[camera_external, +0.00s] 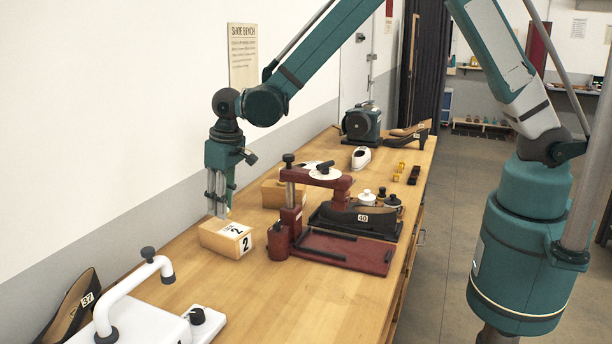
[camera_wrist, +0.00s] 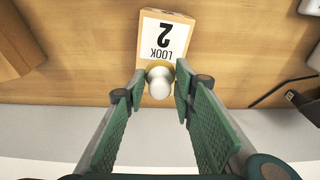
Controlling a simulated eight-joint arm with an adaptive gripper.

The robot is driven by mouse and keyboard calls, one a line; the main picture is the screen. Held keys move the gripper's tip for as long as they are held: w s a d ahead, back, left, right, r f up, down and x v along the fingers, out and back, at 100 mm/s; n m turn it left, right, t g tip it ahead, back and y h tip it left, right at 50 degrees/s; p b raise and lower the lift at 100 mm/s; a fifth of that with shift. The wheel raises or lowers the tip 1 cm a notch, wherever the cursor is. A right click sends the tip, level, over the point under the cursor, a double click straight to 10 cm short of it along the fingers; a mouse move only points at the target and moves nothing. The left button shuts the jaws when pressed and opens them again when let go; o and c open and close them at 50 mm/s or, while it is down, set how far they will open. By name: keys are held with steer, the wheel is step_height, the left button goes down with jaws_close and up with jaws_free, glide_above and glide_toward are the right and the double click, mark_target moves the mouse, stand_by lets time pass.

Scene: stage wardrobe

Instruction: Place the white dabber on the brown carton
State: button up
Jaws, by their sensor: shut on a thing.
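My gripper (camera_external: 222,212) points straight down over the near brown carton (camera_external: 222,238), which has "2" labels. In the wrist view its fingers (camera_wrist: 160,90) are closed around a small white rounded piece with a yellowish rim, which looks like the white dabber (camera_wrist: 160,84). The dabber overlaps the wall-side edge of the carton (camera_wrist: 165,38), beside the "LOOK 2" label. Whether it touches the carton top cannot be told. In the external view the fingers mostly hide the dabber. A second brown carton (camera_external: 271,195) stands farther back, partly behind the red press.
A red press (camera_external: 345,250) with a black shoe (camera_external: 362,219) stands right of the carton. White and black knobbed jars (camera_external: 367,198) are behind it. A white clamp (camera_external: 130,315) is in front, near a dark shoe. The wall runs close on the left. Bare wood lies in front of the carton.

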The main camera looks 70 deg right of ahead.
mark_target(229, 212)
steer(key=shift+f, duration=0.15)
steer(key=shift+f, duration=1.75)
steer(key=shift+f, duration=0.15)
steer(key=o, duration=0.8)
steer(key=shift+r, duration=0.2)
steer(key=shift+s+r, duration=0.3)
steer(key=shift+r, duration=1.65)
steer(key=shift+s+r, duration=0.3)
steer(key=shift+r, duration=1.7)
steer(key=shift+s+r, duration=0.3)
steer(key=shift+r, duration=1.65)
